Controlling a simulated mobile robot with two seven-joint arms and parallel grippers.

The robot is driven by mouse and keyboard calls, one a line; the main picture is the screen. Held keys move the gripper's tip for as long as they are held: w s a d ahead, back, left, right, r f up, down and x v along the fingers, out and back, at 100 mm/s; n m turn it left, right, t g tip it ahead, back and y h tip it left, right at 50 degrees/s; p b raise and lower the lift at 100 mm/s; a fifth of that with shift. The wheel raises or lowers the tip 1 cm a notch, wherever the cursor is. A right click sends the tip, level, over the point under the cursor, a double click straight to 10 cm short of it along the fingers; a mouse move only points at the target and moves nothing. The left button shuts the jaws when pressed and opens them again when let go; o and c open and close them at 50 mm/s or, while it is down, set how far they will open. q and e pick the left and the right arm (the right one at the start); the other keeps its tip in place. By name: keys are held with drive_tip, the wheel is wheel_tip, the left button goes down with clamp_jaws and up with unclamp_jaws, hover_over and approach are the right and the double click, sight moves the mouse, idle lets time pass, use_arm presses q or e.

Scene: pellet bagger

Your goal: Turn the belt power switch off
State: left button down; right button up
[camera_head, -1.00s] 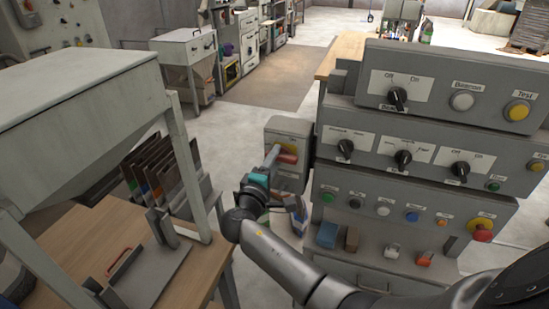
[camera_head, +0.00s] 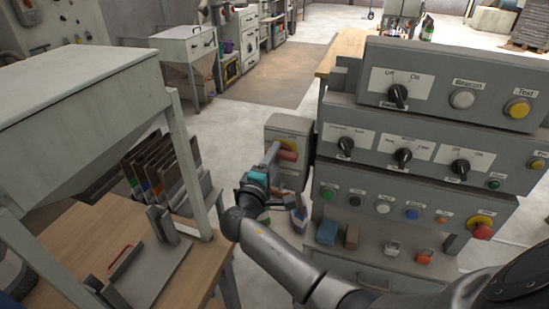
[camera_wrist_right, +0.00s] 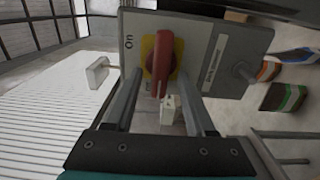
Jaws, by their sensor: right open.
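The switch is a red handle (camera_wrist_right: 162,60) on a yellow plate, on the front of a grey box (camera_head: 291,125) at the left of the console. The handle also shows in the head view (camera_head: 289,155). In the right wrist view it lies crosswise to the word On, not pointing at it; smaller print is hard to read. My right gripper (camera_wrist_right: 161,80) is open, with its fingers on either side of the handle. Contact cannot be told. In the head view my right gripper (camera_head: 272,155) partly covers the box's left side. My left gripper is not in view.
The grey console (camera_head: 350,195) with several knobs and buttons stands right of the box. A red emergency button (camera_head: 482,232) is at its lower right. A wooden bench (camera_head: 75,235) with a metal stand and a rack of panels (camera_head: 160,170) is at the left.

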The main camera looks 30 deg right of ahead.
drive_tip(key=b+v, duration=0.1)
drive_tip(key=v, duration=1.4)
drive_tip(key=shift+d, duration=0.1)
drive_tip(key=s+a+f+n+g+y+b, duration=0.1)
drive_tip(key=s+f+n+g+y+b, duration=0.25)
drive_tip(key=f, duration=1.55)
drive_tip(key=s+a+f+m+g+y+b, duration=0.15)
drive_tip(key=s+f+y, duration=0.4)
drive_tip(key=f, duration=1.25)
drive_tip(key=s+d+f+m+g+y+b, duration=0.1)
drive_tip(key=s+f+m, duration=0.3)
drive_tip(key=s+f, duration=0.6)
drive_tip(key=s+d+f+m+g+y+b, duration=0.1)
drive_tip(key=s+f+m+g+y+b, duration=0.2)
drive_tip(key=s+f, duration=0.8)
drive_tip(key=s+g+b, duration=0.1)
drive_tip(key=s, duration=0.8)
drive_tip(key=shift+d+f+m+g+y, duration=0.3)
drive_tip(key=shift+d+f+m+y, duration=0.05)
drive_tip(key=shift+m+y, duration=0.05)
drive_tip(key=shift+s, duration=0.15)
